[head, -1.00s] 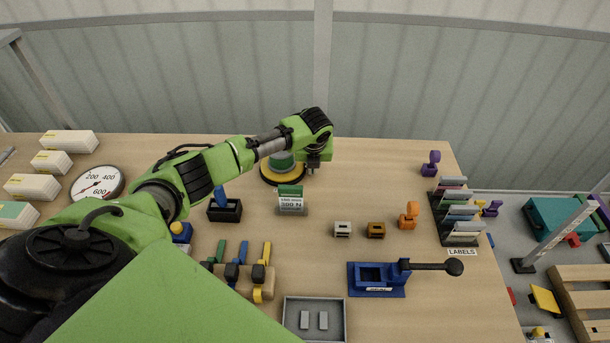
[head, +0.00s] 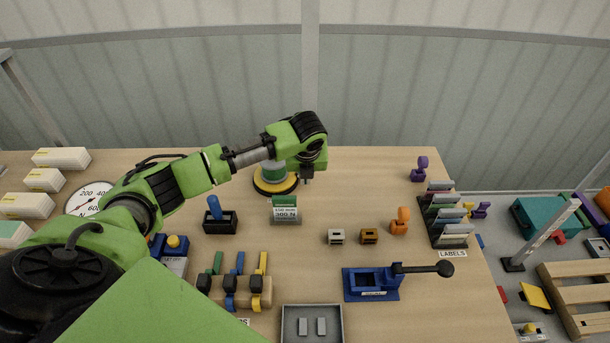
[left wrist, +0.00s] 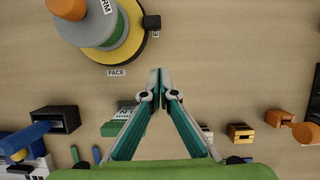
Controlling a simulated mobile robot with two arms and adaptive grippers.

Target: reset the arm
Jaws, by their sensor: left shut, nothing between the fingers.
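My left arm reaches in from the left in the head view, over the wooden table. My left gripper (head: 307,174) is above the table, just right of a round green-and-yellow piece with a dark base (head: 275,184). In the left wrist view its two fingers (left wrist: 160,74) meet at the tips with nothing between them. The round piece also shows there at upper left (left wrist: 106,32), apart from the fingers, near a "FACE" label (left wrist: 116,72). The right gripper is not in view.
A green-topped label stand (head: 285,209) is in front of the round piece. A white block (head: 336,237), a brown block (head: 369,236) and a blue lever fixture (head: 371,284) stand right of centre. A label rack (head: 441,216) is near the right edge. The table's back right is mostly clear.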

